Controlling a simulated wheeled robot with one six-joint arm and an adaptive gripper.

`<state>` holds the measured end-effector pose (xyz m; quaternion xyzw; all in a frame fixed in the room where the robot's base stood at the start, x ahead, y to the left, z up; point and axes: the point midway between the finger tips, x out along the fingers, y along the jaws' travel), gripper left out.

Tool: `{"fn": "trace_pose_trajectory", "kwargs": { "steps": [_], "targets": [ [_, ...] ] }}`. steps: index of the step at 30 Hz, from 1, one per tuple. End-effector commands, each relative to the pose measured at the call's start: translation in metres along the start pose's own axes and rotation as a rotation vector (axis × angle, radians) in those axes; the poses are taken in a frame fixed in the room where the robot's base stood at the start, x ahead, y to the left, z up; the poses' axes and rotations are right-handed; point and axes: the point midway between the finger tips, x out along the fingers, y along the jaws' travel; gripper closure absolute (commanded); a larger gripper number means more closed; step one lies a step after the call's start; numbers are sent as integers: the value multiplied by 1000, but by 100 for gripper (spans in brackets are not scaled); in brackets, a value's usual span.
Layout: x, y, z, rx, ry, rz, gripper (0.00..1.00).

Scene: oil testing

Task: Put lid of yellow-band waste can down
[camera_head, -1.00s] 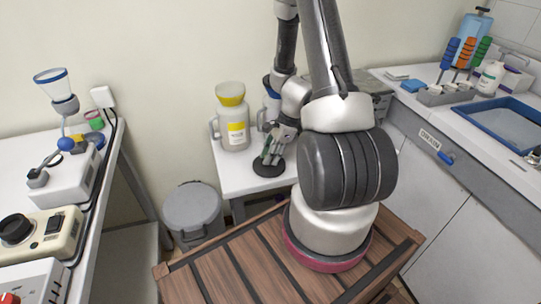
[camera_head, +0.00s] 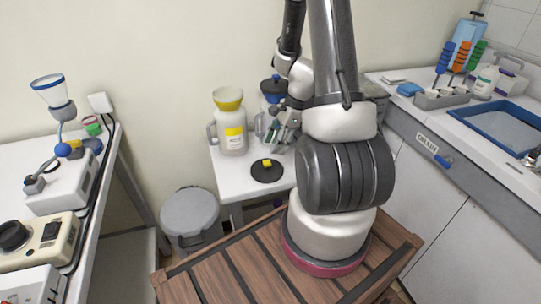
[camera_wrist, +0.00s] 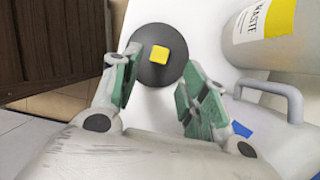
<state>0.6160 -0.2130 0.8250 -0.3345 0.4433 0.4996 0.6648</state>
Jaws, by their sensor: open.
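The dark round lid with a yellow knob (camera_head: 267,171) lies flat on the small white table. In the wrist view the lid (camera_wrist: 147,62) is beyond my fingertips, with its knob about midway between them. My gripper (camera_head: 281,135) is open and empty, raised above the table behind the lid; its green finger pads (camera_wrist: 152,88) stand apart. The yellow-band waste can (camera_head: 231,130), a white jug with a yellow funnel top, stands on the same table to the left of my gripper.
A blue-topped jug (camera_head: 272,90) stands behind my gripper, partly hidden by it. The white table (camera_head: 236,183) has free room at its front left. A grey bin (camera_head: 190,214) stands on the floor. The wooden crate top (camera_head: 215,268) is in front.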

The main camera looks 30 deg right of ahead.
Motion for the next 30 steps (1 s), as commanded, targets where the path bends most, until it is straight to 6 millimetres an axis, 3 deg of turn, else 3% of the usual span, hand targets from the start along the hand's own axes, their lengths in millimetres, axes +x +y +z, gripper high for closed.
{"fn": "trace_pose_trajectory", "kwargs": {
  "steps": [3, 9, 13, 17, 22, 26, 30],
  "targets": [
    [-24, 0, 0, 0, 1, -2, 56],
    [-45, 0, 2, -13, 3, -2, 56],
    [-70, 4, 21, -150, 22, -9, 56],
    [-116, 19, 59, -458, 75, -25, 56],
    [-176, 60, 105, -940, 180, -29, 56],
    [-214, 98, 126, -1286, 281, -23, 56],
    [-243, 134, 133, -1595, 395, -9, 56]
  ]
}}
